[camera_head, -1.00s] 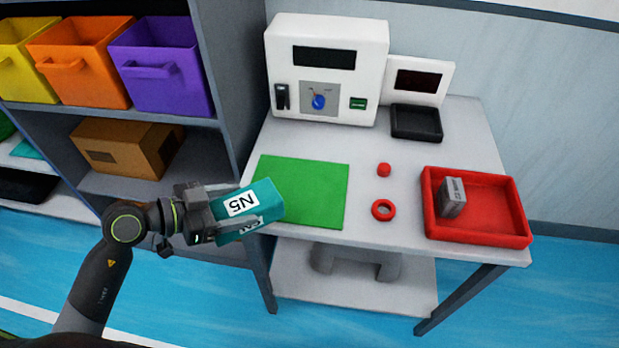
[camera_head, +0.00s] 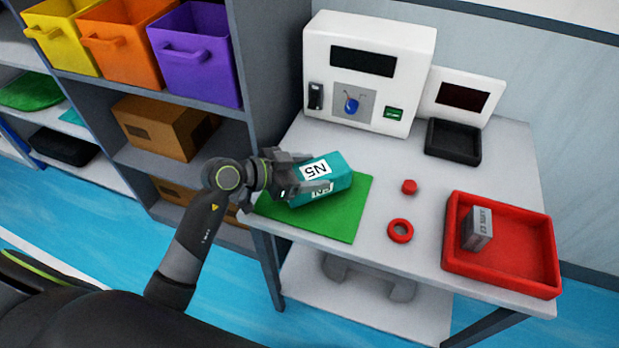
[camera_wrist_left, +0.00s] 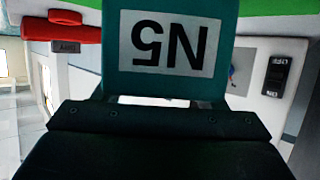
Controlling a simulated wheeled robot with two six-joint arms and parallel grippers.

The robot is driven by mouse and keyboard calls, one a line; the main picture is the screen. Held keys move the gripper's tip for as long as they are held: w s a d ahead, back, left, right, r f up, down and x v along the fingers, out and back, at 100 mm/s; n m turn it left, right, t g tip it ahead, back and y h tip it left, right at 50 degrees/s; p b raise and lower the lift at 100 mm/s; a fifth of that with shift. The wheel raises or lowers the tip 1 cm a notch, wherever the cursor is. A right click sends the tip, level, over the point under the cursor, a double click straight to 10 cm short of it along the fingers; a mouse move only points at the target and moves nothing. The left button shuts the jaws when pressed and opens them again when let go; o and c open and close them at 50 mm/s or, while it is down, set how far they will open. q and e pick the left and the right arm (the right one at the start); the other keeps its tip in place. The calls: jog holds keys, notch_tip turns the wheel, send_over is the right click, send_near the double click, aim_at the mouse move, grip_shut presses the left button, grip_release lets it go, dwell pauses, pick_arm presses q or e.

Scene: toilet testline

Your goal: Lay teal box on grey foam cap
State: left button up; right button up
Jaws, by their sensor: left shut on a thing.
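The teal box (camera_head: 336,182), with white "N5" labels, is in my left gripper (camera_head: 312,173), which is shut on it. The box is over the green mat (camera_head: 345,222) at the left of the table; I cannot tell whether it touches the mat. In the left wrist view the teal box (camera_wrist_left: 170,80) fills the upper middle, with its label upside down. A grey padded piece (camera_head: 402,290) on the table's lower shelf looks like the grey foam cap; the tabletop hides part of it. My right gripper is not in view.
The table holds a white machine (camera_head: 368,70), a black tray (camera_head: 452,142), a red cap (camera_head: 409,187), a red ring (camera_head: 400,231) and a red tray (camera_head: 515,268) with a small grey box (camera_head: 478,228). A shelf with coloured bins (camera_head: 195,55) stands left.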

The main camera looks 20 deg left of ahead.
pick_arm(q)
jog(key=shift+f, duration=0.95)
jog(key=shift+f, duration=0.1)
jog(key=o, duration=1.2)
